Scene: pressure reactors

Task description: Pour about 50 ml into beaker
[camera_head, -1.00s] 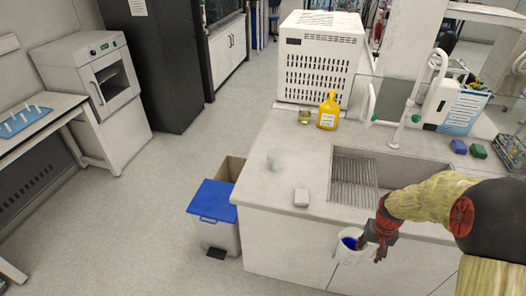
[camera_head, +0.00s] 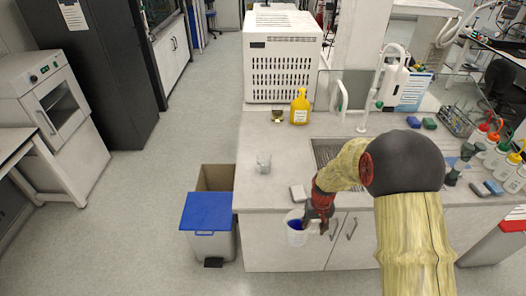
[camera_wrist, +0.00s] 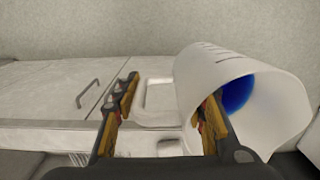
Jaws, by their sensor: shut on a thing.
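A white jug (camera_head: 296,236) with blue liquid inside is held in front of the counter's front face, below the top's level in the picture. In the head view it looks roughly upright. The wrist view shows the jug (camera_wrist: 240,75) large at the right, its blue content inside the mouth. My gripper (camera_head: 320,214) is shut on the jug at its handle side; its fingers also show in the wrist view (camera_wrist: 165,108). A small clear beaker (camera_head: 263,163) stands on the counter, left of and behind the jug, apart from it. Its content is too small to tell.
A white block (camera_head: 298,193) lies at the counter's front edge. The sink (camera_head: 325,152) is partly behind my arm. A yellow bottle (camera_head: 300,108) and a small container (camera_head: 278,115) stand at the back. A blue-lidded bin (camera_head: 210,210) stands left of the counter.

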